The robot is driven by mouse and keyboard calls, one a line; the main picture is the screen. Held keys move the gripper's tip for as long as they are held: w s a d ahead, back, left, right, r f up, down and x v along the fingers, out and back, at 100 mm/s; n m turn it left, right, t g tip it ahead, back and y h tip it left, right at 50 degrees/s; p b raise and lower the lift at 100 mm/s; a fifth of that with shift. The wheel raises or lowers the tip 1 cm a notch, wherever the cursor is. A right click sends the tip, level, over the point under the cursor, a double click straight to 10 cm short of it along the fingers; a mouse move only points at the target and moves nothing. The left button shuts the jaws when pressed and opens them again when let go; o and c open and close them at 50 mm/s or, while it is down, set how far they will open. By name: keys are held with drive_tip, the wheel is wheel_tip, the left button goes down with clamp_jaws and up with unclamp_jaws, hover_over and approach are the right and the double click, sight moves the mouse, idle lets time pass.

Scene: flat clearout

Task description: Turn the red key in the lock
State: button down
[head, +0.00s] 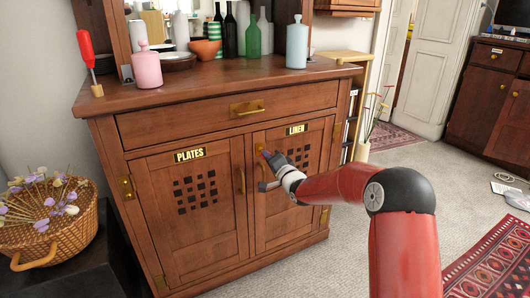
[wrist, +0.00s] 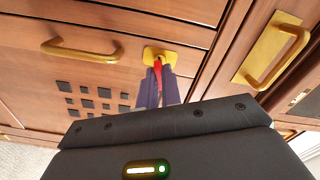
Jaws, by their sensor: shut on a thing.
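The red key (wrist: 158,66) sits at a brass lock plate (wrist: 157,53) on the cabinet front in the wrist view. In the head view the brass lock plate (head: 260,148) is at the upper left of the LINEN door (head: 285,205). My gripper (wrist: 158,88) is shut on the red key, its two fingers either side of it. In the head view my gripper (head: 268,156) reaches the door from the right and largely hides the key. How far the key is turned cannot be told.
Brass handles stick out near the lock, one on the drawer (head: 247,108) and one on the PLATES door (head: 242,180). Bottles and a pink jar (head: 146,68) stand on the cabinet top. A wicker basket (head: 75,230) is at left.

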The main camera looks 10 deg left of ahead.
drive_tip(key=shift+m, duration=0.4)
drive_tip(key=shift+r, duration=0.1)
drive_tip(key=m+p, duration=0.1)
drive_tip(key=m, duration=0.2)
drive_tip(key=shift+p, duration=0.3)
drive_tip(key=shift+m, duration=0.3)
drive_tip(key=shift+m, duration=0.4)
drive_tip(key=c, duration=1.5)
unclamp_jaws()
drive_tip(key=shift+s, duration=0.1)
